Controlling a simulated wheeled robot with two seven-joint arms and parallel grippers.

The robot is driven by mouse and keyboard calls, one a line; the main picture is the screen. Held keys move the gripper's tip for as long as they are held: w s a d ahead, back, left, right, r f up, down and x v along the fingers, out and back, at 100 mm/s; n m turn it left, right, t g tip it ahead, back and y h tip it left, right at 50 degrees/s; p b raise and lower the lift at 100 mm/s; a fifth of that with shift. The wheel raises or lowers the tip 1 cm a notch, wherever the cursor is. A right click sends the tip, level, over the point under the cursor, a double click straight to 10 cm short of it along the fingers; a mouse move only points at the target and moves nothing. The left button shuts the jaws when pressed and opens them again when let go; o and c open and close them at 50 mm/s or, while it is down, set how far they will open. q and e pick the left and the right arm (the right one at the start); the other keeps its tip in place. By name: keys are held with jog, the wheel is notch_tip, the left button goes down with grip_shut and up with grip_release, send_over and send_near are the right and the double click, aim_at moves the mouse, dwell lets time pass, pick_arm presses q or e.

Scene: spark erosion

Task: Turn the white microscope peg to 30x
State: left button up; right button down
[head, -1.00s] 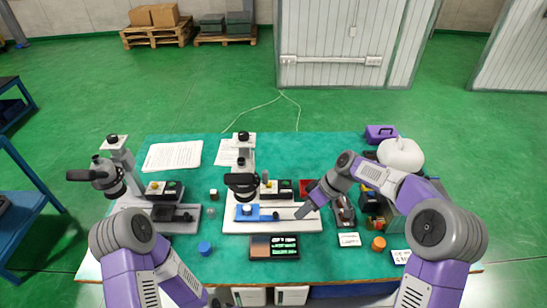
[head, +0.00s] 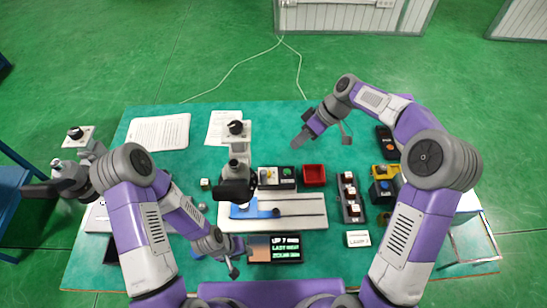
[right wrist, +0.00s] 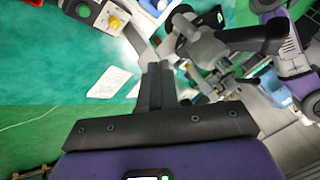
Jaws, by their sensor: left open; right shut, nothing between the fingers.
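A microscope with a pale column (head: 236,150) and black eyepiece (head: 236,190) stands mid-table on a whitish base plate (head: 310,206). A black knob (head: 236,127) tops its column. I cannot make out a white peg or any 30x mark. A second microscope (head: 68,170) stands at the left, partly behind my left arm. My right gripper (head: 300,140) is shut and empty, right of the pale column and apart from it. Its closed fingers (right wrist: 155,85) show in the right wrist view, with a microscope (right wrist: 215,45) beyond. My left gripper (head: 235,258) is open and empty by the display box.
The display box (head: 274,249) sits at the front edge. A blue part (head: 255,210) lies on the base plate. A red tray (head: 313,175), a switch strip (head: 351,198) and a yellow-and-blue control box (head: 384,180) stand to the right. Papers (head: 160,132) lie at the back left.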

pick_arm(q)
jog(key=shift+w+r+p, duration=0.1)
jog(key=shift+r+p, duration=0.2)
jog(key=shift+p, duration=0.05)
pick_arm(e)
jog(key=s+a+f, duration=0.3)
jog(key=a+f, duration=0.3)
jog(key=a, duration=0.1)
jog(key=shift+s+a+f, duration=0.25)
jog(key=shift+s+f, duration=0.1)
